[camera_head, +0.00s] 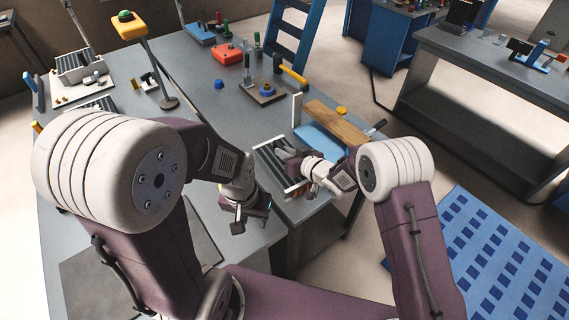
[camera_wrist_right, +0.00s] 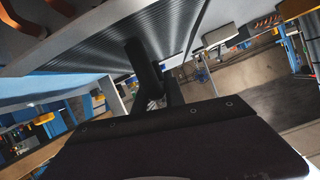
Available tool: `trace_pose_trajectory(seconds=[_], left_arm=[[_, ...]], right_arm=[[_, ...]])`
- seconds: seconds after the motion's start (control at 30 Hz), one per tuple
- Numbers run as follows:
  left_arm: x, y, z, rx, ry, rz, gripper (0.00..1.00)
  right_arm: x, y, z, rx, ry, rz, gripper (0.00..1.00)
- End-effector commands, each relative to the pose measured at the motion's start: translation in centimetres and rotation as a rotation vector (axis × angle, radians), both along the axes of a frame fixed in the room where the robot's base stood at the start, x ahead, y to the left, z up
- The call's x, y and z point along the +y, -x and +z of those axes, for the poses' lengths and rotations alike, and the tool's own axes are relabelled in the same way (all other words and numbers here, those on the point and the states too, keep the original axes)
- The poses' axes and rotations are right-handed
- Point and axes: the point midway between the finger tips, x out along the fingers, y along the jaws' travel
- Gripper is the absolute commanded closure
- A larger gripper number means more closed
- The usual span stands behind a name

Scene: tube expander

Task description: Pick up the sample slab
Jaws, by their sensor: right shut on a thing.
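A ribbed grey slab with pale edges (camera_head: 268,154), which seems to be the sample slab, is at the front right edge of the grey table. My right gripper (camera_head: 284,156) is at its right part and shut on it. In the right wrist view the ribbed slab (camera_wrist_right: 150,35) fills the upper left, tilted, with the dark fingers (camera_wrist_right: 150,85) against it. The exact contact is partly hidden. My left gripper (camera_head: 250,216) hangs lower left of the slab, apart from it, at the table's front. Its opening is unclear.
A wooden board (camera_head: 335,122) and a blue panel (camera_head: 318,142) lie just behind my right gripper, beside an upright white plate (camera_head: 297,110). A blue knob on a dark base (camera_head: 266,92) and a red box (camera_head: 227,54) stand farther back. The table's middle is mostly clear.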

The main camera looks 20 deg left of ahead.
Motion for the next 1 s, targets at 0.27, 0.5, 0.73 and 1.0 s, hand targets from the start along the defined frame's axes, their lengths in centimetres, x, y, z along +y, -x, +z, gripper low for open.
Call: trace_pose_trajectory(seconds=[0.27,0.5,0.73,1.0], left_arm=[[0.0,0.0,0.1,0.0,0.0,0.0,0.64],[0.0,0.0,0.9,0.0,0.0,0.0,0.64],[0.0,0.0,3.4,0.0,0.0,0.0,0.64],[0.0,0.0,7.0,0.0,0.0,0.0,0.64]], right_arm=[[0.1,-0.1,1.5,-0.007,-0.004,0.001,1.0],[0.1,-0.1,8.8,-0.013,-0.007,0.001,1.0],[0.1,-0.1,17.9,-0.011,-0.005,0.002,1.0],[0.0,0.0,25.4,-0.007,-0.002,0.001,1.0]])
